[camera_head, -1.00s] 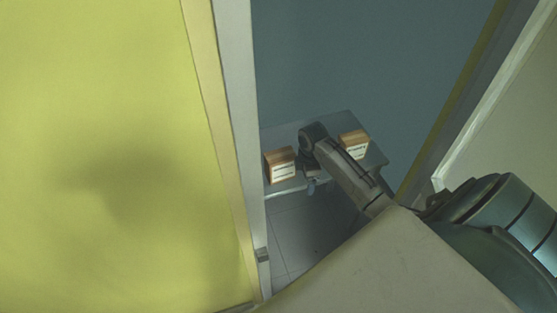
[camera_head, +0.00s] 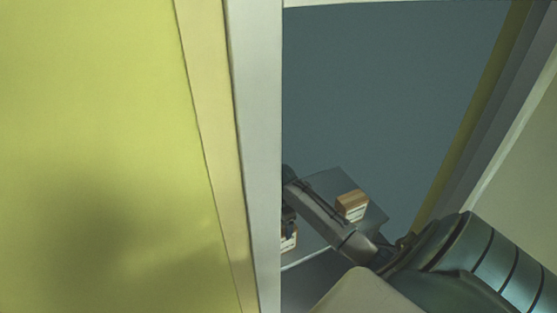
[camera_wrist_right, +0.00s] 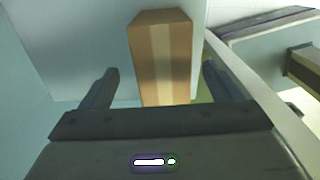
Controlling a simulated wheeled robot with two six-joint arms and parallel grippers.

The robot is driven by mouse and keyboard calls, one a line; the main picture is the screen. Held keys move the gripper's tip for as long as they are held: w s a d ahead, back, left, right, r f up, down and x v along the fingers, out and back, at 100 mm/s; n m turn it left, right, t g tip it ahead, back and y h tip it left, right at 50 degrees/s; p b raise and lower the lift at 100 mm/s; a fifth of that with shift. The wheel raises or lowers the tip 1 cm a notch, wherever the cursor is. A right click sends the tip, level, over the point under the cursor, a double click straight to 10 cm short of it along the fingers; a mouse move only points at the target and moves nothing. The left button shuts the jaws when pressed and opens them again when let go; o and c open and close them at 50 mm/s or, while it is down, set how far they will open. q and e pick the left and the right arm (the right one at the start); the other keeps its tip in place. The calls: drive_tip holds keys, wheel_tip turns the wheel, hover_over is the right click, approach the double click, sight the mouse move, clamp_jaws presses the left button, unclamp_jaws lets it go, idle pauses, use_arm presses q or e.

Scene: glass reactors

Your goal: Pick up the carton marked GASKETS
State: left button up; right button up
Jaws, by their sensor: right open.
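A brown carton (camera_head: 289,241) with a pale label stands on a grey shelf (camera_head: 322,236) beyond the doorway, half hidden by the white frame edge and my gripper. A second brown carton (camera_head: 352,206) with a white label stands farther right on the shelf. Neither label can be read, so I cannot tell which is marked GASKETS. In the right wrist view, a carton (camera_wrist_right: 162,45) with a lighter tape stripe shows between and beyond the fingers of my right gripper (camera_wrist_right: 160,76). The gripper is open; contact with the carton cannot be made out. My left gripper is out of view.
A yellow panel (camera_head: 95,110) fills the left of the head view. The white frame edge (camera_head: 256,150) stands close beside my right arm. Another frame (camera_head: 480,130) borders the opening on the right. A plain blue-grey wall (camera_head: 390,90) is behind the shelf.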

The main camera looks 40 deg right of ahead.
sight(287, 246)
drive_tip(key=shift+f, duration=0.35)
drive_tip(key=shift+a+f, duration=0.1)
drive_tip(key=shift+f, duration=0.15)
drive_tip(key=f, duration=0.1)
drive_tip(key=f+p, duration=0.1)
drive_tip(key=f, duration=0.1)
drive_tip(key=f+p, duration=0.1)
drive_tip(key=shift+s+a+f, duration=0.1)
drive_tip(key=shift+a+f, duration=0.15)
drive_tip(key=shift+a, duration=0.05)
drive_tip(key=shift+f, duration=0.15)
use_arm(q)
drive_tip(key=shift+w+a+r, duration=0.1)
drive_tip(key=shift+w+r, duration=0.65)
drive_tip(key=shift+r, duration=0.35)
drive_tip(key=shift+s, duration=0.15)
use_arm(e)
drive_tip(key=c, duration=1.2)
drive_tip(key=shift+c, duration=0.2)
